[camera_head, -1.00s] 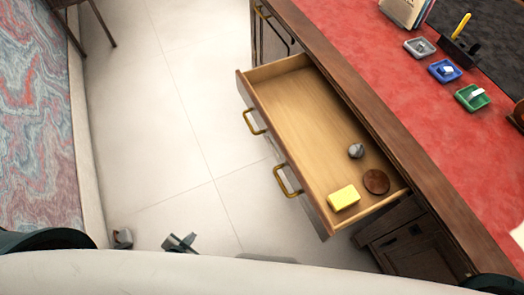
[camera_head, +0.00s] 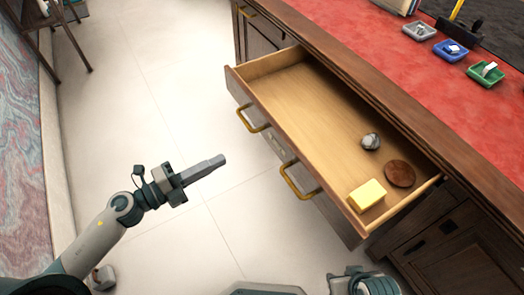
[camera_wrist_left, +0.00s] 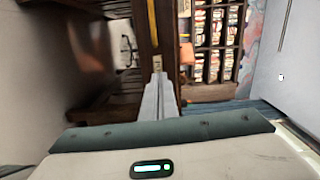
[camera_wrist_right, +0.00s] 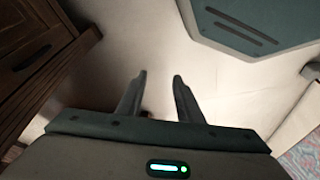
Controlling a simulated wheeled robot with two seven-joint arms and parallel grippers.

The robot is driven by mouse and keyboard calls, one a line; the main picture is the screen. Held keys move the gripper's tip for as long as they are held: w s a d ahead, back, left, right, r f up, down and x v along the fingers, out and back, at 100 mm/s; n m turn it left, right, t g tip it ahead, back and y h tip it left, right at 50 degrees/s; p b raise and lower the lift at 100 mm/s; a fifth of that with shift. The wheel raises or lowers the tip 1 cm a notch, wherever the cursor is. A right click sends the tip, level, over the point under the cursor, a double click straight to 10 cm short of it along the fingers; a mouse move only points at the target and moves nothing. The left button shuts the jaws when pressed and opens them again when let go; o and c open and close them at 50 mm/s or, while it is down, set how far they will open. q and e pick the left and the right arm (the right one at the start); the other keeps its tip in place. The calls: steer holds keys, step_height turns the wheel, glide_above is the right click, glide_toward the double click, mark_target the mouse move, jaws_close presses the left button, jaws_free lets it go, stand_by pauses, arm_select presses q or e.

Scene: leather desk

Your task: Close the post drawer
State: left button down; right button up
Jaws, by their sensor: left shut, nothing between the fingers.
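The post drawer (camera_head: 310,107) is pulled well out of the wooden desk in the head view. Its front has two brass handles, a left one (camera_head: 252,119) and a right one (camera_head: 297,181). Inside lie a yellow block (camera_head: 367,195), a brown round disc (camera_head: 400,174) and a grey stone-like lump (camera_head: 371,141). My left gripper (camera_head: 222,159) is shut and empty, over the floor to the left of the drawer front, apart from it. It also shows in the left wrist view (camera_wrist_left: 160,80). My right gripper (camera_wrist_right: 160,75) is open and empty, low near the desk's lower cabinets.
The red leather desk top (camera_head: 370,42) holds a grey tray (camera_head: 419,31), a blue tray (camera_head: 450,50) and a green tray (camera_head: 486,73). Closed cabinet doors (camera_head: 465,250) stand below. Pale tiled floor (camera_head: 150,90) is clear before the drawer.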

mark_target(275, 137)
arm_select(q)
steer(key=shift+s+d+r+m, duration=0.45)
steer(key=shift+s+r+m, duration=0.05)
arm_select(e)
steer(key=shift+s+r, duration=0.15)
steer(key=shift+r, duration=0.35)
arm_select(q)
steer(key=shift+w, duration=0.1)
